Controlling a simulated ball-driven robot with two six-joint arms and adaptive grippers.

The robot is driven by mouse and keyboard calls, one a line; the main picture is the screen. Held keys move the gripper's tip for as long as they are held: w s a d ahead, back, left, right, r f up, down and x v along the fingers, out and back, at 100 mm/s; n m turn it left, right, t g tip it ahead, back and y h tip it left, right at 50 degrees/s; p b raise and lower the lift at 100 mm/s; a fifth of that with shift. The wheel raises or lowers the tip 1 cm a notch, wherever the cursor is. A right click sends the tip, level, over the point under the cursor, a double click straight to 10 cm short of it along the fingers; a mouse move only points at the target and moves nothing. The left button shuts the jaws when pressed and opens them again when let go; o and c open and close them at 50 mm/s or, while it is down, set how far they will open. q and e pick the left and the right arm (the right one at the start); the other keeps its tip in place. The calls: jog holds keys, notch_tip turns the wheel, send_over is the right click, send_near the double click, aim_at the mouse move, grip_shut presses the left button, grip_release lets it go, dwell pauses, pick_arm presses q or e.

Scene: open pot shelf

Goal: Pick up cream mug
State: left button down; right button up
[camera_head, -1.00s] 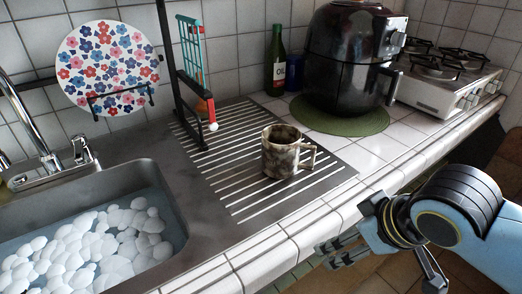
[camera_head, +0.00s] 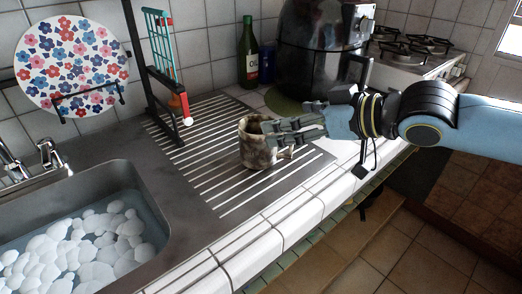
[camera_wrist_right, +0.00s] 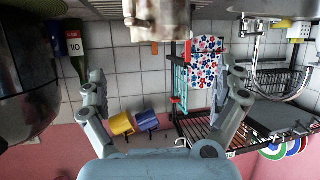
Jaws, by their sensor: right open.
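The cream mug (camera_head: 253,154), mottled with brown, stands upright on the ribbed drainboard beside the sink. Its handle points right, toward my arm. My right gripper (camera_head: 275,130) reaches in from the right, and its fingers overlap the mug's rim and right side in the head view. In the right wrist view the fingers (camera_wrist_right: 163,75) are spread wide and empty. The mug (camera_wrist_right: 157,20) shows there at the top edge, partly cut off, beyond the fingertips. I cannot tell whether a finger touches it. My left gripper is not in view.
The sink (camera_head: 150,178) with white stones lies left. A dark rack (camera_head: 160,85) stands behind the mug. A green bottle (camera_head: 248,55) and black air fryer (camera_head: 315,55) stand at the back. In the wrist view, yellow (camera_wrist_right: 121,124) and blue mugs (camera_wrist_right: 147,120) hang on the wall.

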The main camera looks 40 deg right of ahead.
aim_at(245, 125)
jog(key=b+x, duration=0.2)
jog(key=x, duration=0.2)
jog(key=shift+w+a+f+b, duration=0.1)
jog(key=shift+w+f+b, duration=0.1)
jog(key=shift+f+b, duration=0.15)
jog(key=b+x, duration=0.1)
jog(key=x, duration=0.3)
jog(key=shift+w+f, duration=0.2)
jog(key=shift+f, duration=0.1)
jog(key=c, duration=1.6)
